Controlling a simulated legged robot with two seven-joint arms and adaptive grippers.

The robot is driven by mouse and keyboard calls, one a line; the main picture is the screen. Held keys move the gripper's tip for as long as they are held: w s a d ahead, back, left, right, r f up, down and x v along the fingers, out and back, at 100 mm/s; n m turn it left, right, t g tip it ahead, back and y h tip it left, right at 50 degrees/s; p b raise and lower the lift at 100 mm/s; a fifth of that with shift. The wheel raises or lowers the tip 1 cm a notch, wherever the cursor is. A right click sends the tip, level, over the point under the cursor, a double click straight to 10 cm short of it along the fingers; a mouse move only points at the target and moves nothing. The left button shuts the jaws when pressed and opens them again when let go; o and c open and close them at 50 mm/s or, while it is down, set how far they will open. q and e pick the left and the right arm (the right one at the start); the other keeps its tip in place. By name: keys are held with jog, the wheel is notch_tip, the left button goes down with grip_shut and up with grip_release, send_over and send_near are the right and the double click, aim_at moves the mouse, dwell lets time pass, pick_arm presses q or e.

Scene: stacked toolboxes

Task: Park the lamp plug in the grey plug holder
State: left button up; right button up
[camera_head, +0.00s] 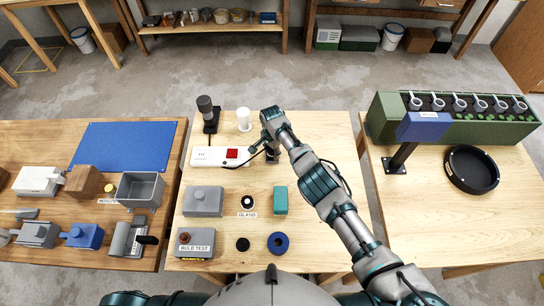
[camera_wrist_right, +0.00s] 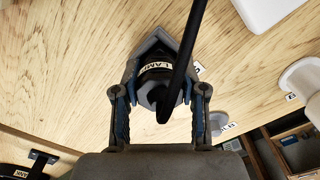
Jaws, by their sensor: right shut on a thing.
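My right gripper (camera_head: 269,149) is low over the middle of the workbench, right of the white power strip (camera_head: 208,156). In the right wrist view my right gripper (camera_wrist_right: 160,110) is shut on the dark lamp plug (camera_wrist_right: 154,84), which has a "LAMP" label. A thick black cord rises from the plug across that view, and a black cord runs toward the strip in the head view. A grey angular form surrounds the plug; I cannot tell whether it is fingertips or the grey plug holder. My left gripper is out of view.
A black lamp (camera_head: 208,112) and a white cylinder (camera_head: 243,119) stand behind the strip. A grey box (camera_head: 203,201), a teal block (camera_head: 280,200) and a blue ring (camera_head: 278,243) lie nearer me. The bench's right part is mostly clear beneath my arm.

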jog(key=shift+f, duration=0.15)
jog(key=o, duration=1)
jog(key=shift+o, duration=0.2)
notch_tip(320, 180, up, 12)
jog(key=shift+a+f, duration=0.1)
jog(key=shift+a, duration=0.05)
